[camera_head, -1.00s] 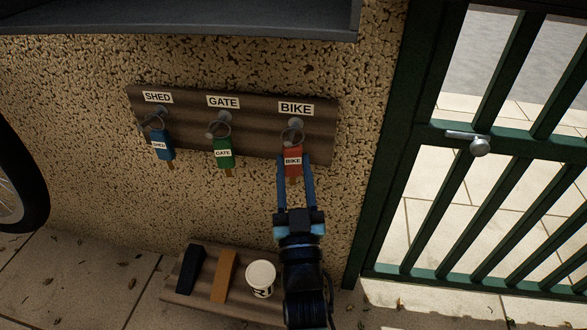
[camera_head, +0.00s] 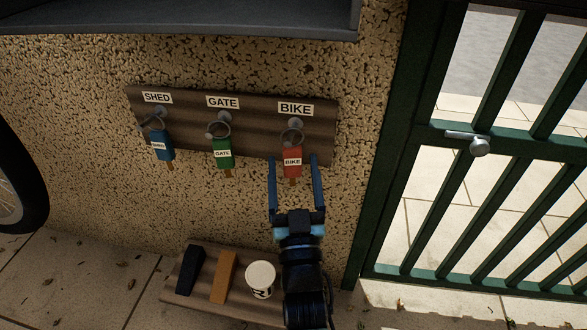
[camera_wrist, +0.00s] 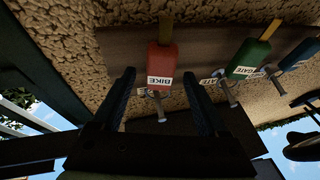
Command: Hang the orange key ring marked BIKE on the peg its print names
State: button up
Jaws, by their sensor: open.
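The orange-red key ring marked BIKE (camera_head: 292,163) hangs by its metal ring from the peg (camera_head: 294,124) under the BIKE label (camera_head: 295,108). Its tag is upright against the board. My gripper (camera_head: 293,162) is open, with one finger on each side of the tag's lower part and a gap visible on both sides. In the wrist view the BIKE tag (camera_wrist: 160,62) appears beyond and between the two spread fingers (camera_wrist: 160,80), touching neither.
The wooden board (camera_head: 180,112) also carries a blue SHED key ring (camera_head: 162,147) and a green GATE key ring (camera_head: 223,154) on their pegs. Below is a low plank (camera_head: 180,296) with blocks and a white cup (camera_head: 261,277). A green gate (camera_head: 385,200) stands at right.

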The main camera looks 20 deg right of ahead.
jog(key=p+v, duration=0.4)
jog(key=v, duration=0.9)
